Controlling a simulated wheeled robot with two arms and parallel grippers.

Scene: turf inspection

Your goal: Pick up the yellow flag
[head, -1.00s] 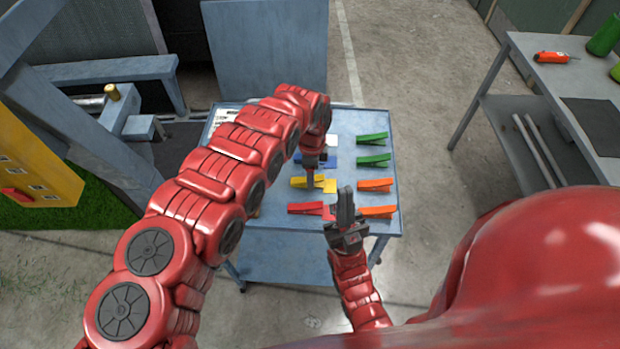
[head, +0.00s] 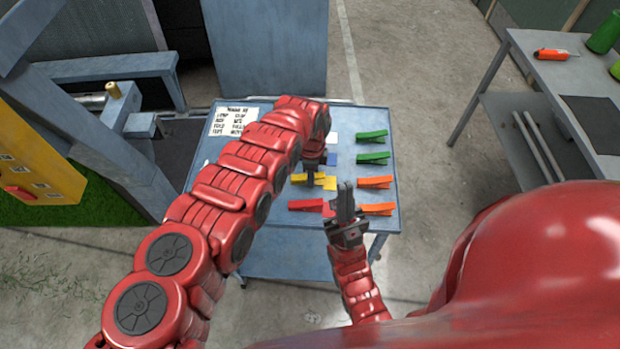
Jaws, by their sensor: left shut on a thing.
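The yellow flag (head: 329,183) is a yellow clip-like piece with a square end, in the middle of the blue cart top (head: 258,213). My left gripper (head: 311,180) points down from above and is shut on the yellow flag. The arm hides part of the grip, and I cannot tell whether the flag touches the cart. My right gripper (head: 343,200) is near the cart's front edge, in front of the red flag's right end, and seems empty. Its fingers look close together, but whether they are shut is unclear.
A red flag (head: 305,205) lies in front of the yellow one. Orange flags (head: 376,183) and green flags (head: 373,158) lie to the right. A blue flag (head: 332,159) is partly hidden behind my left arm. A printed sheet (head: 232,121) lies at the back left. A grey table (head: 540,75) stands at right.

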